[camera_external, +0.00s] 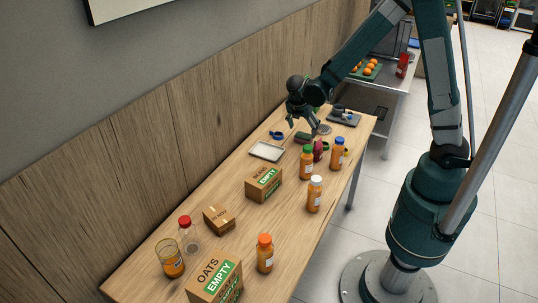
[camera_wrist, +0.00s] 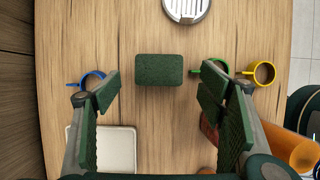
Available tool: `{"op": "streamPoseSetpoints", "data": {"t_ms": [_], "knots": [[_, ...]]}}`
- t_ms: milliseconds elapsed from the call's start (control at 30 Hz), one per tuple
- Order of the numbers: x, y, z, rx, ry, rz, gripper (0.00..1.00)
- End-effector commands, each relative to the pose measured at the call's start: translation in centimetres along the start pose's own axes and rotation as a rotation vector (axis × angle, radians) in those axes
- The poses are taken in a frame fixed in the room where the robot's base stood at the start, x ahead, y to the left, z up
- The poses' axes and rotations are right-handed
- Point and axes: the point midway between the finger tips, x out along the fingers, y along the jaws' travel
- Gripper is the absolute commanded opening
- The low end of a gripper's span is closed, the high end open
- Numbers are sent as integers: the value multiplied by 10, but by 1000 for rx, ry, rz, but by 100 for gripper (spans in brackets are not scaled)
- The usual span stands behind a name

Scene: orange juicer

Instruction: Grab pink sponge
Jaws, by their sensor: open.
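A dark green rectangular block (camera_wrist: 159,69) with a sponge-like top lies on the wooden table in the wrist view. No pink shows on it there. In the external view a small dark block (camera_external: 303,137) lies below my gripper, too small to make out well. My gripper (camera_wrist: 161,92) is open and empty, its fingers spread to the left and right of the block, pointing down at the table. In the external view my gripper (camera_external: 301,121) hangs above the far part of the table.
A blue mug (camera_wrist: 92,79) is left of the block; green (camera_wrist: 213,67) and yellow (camera_wrist: 262,73) mugs are right. A white tray (camera_wrist: 115,148) lies nearer. A round slotted item (camera_wrist: 186,9) is beyond. Orange bottles (camera_external: 306,163) and boxes (camera_external: 264,184) stand along the table.

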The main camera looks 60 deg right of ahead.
Motion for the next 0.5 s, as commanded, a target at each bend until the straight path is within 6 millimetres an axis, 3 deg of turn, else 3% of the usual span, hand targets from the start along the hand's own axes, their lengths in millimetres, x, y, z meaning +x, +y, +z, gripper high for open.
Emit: {"op": "streamPoseSetpoints", "data": {"t_ms": [500], "knots": [[48, 2, -2, 0, 0, 0, 69]]}}
